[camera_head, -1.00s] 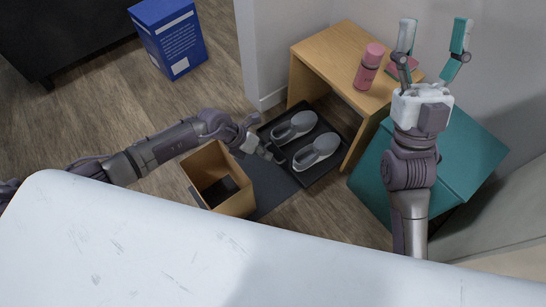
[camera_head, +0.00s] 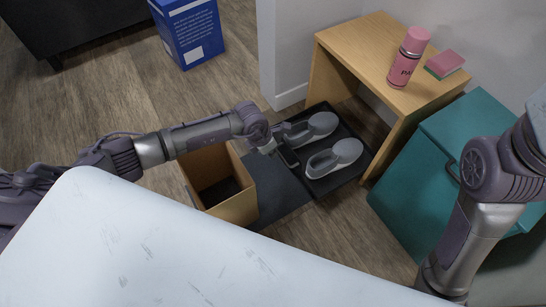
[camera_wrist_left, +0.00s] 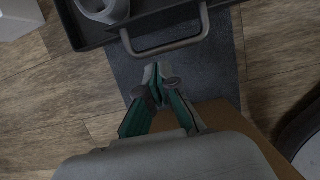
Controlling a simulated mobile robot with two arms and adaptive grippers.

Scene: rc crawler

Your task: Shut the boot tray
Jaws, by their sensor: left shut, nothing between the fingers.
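The boot tray (camera_head: 343,186) is a dark, low tray holding a pair of grey shoes (camera_head: 334,158). It sticks out from under a wooden bench (camera_head: 363,50), with its back part inside. In the left wrist view, the tray's front (camera_wrist_left: 150,24) crosses the top, with a grey bar handle (camera_wrist_left: 170,47) on it. My left gripper (camera_head: 288,154) is at the tray's front side. In the wrist view its fingertips (camera_wrist_left: 157,79) are closed together and empty, just short of the handle, with mat showing between. My right gripper is out of the picture; only its arm shows at right.
An open cardboard box (camera_head: 238,207) stands below my left forearm, beside a dark mat (camera_head: 283,192). A teal chest (camera_head: 408,195) stands right of the bench. A pink bottle (camera_head: 408,60) and a sponge (camera_head: 444,63) are on the bench. A blue box (camera_head: 190,32) stands behind.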

